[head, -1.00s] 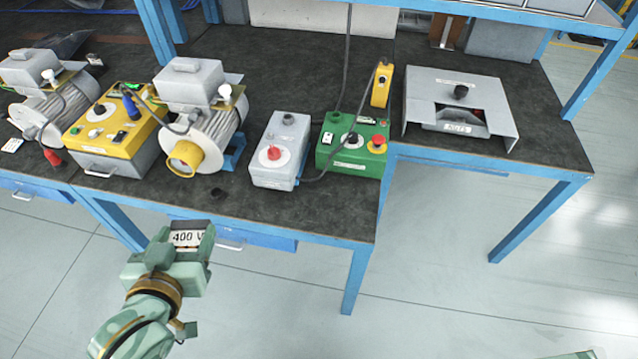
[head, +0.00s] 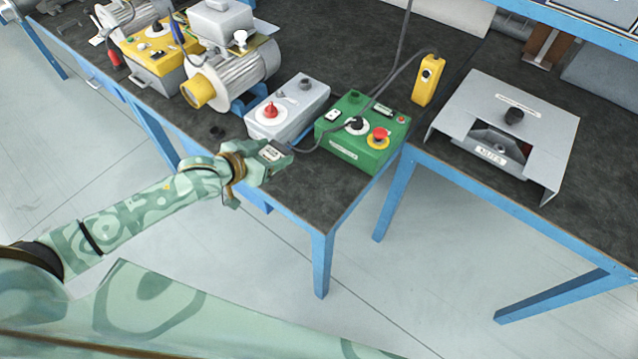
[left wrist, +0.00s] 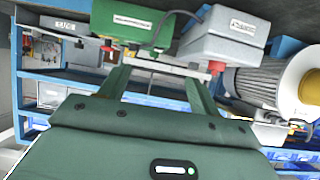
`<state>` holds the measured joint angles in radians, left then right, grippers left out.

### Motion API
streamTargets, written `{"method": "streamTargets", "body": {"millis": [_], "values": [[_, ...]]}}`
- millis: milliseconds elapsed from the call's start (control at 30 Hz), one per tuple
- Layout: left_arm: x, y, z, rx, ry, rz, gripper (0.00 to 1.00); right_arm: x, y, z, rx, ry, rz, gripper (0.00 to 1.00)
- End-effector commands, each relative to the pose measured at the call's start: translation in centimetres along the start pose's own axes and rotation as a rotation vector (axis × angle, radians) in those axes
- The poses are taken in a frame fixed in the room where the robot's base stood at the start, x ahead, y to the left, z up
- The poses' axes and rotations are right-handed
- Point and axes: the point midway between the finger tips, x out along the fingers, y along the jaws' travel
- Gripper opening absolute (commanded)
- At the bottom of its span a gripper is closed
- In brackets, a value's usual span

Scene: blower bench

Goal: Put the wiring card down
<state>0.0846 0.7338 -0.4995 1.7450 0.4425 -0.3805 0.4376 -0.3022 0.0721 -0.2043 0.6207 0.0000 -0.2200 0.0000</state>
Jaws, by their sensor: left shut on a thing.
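The wiring card (head: 271,154) is a small pale plate with dark print, which reads "400 V" in the earlier head view. My left gripper (head: 278,160) is shut on it at the bench's front edge, just in front of the grey box with the red knob (head: 288,108) and left of the green box (head: 360,132). I cannot tell whether the card touches the bench top. My right gripper is out of view.
The dark bench top (head: 318,192) is bare in front of the green box. A motor (head: 235,75) and a yellow control box (head: 155,52) stand to the left.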

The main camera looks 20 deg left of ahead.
Motion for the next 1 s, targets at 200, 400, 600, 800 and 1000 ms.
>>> {"method": "streamTargets", "body": {"millis": [200, 400, 600, 800, 1000], "values": [[0.7, -3.8, 0.1, -0.019, -0.007, -0.030, 0.41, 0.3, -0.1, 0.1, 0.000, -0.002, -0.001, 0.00], [4.1, 0.0, 0.8, -0.026, -0.006, -0.027, 0.41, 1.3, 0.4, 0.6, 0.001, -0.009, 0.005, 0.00], [8.4, 4.2, 2.7, -0.023, -0.012, -0.029, 0.41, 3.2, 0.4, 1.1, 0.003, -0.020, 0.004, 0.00], [10.9, 6.1, 4.4, -0.020, -0.010, -0.030, 0.41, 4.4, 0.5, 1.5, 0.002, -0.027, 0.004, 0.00], [11.9, 7.0, 5.2, -0.019, -0.010, -0.030, 0.41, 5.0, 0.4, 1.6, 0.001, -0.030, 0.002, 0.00]]}}
